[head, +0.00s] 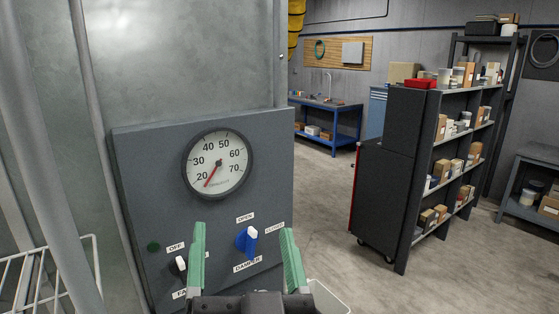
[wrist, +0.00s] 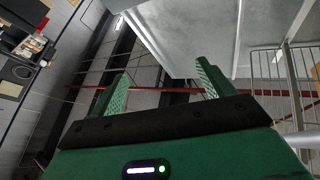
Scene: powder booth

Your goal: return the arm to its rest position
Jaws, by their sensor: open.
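My gripper (head: 243,262) shows at the bottom of the head view, with two green fingers spread wide and nothing between them. It is in front of the lower part of a grey control panel (head: 145,180). A blue damper knob (head: 247,242) on the panel shows between the fingers; I cannot tell the gap between it and them. In the wrist view my gripper (wrist: 162,80) is also open and empty, with shelving and a pale metal surface behind it.
A dial gauge (head: 218,164) and a small fan switch (head: 181,264) are on the panel. A white wire rack (head: 50,275) stands at lower left. A dark shelf unit (head: 405,150) with boxes stands at right. The concrete floor (head: 325,200) between is clear.

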